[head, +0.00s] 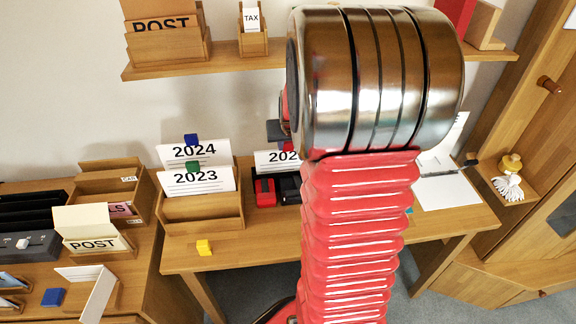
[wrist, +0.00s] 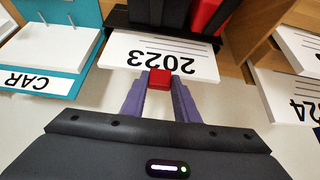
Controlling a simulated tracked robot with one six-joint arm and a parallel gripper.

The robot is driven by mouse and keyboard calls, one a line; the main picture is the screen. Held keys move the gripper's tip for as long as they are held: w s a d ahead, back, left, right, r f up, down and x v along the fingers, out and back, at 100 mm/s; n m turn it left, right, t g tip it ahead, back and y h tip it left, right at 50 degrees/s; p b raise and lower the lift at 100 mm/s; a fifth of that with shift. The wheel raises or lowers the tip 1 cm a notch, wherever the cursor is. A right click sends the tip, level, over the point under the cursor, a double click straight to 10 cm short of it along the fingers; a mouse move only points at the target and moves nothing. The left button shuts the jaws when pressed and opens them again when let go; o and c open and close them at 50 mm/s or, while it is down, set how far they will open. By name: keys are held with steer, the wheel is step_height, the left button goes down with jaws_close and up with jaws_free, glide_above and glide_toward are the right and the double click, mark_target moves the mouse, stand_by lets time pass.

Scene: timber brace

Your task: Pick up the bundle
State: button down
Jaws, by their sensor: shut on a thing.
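A white bundle marked 2023 (wrist: 195,64) with a red tab (wrist: 160,80) is in the middle of the wrist view. My gripper (wrist: 160,77) has its two purple fingers shut on the red tab. In the head view a bundle reading 202 (head: 272,165) stands partly hidden behind my arm, just below the dark grey part of my gripper (head: 277,131); its last digit is hidden. Two more bundles, marked 2024 with a blue tab (head: 191,140) and 2023 with a green tab (head: 193,166), stand in a wooden holder (head: 200,213) to the left.
Red and black holders (head: 265,193) stand before the held bundle. A teal CAR binder (wrist: 42,82) is left in the wrist view. A yellow block (head: 204,247) lies on the desk's front. A shelf (head: 200,65) runs above. My arm hides the desk's middle.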

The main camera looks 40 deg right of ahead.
steer(key=shift+r, duration=1.55)
stand_by(0.4)
step_height(320, 180, up, 8)
stand_by(1.6)
stand_by(0.5)
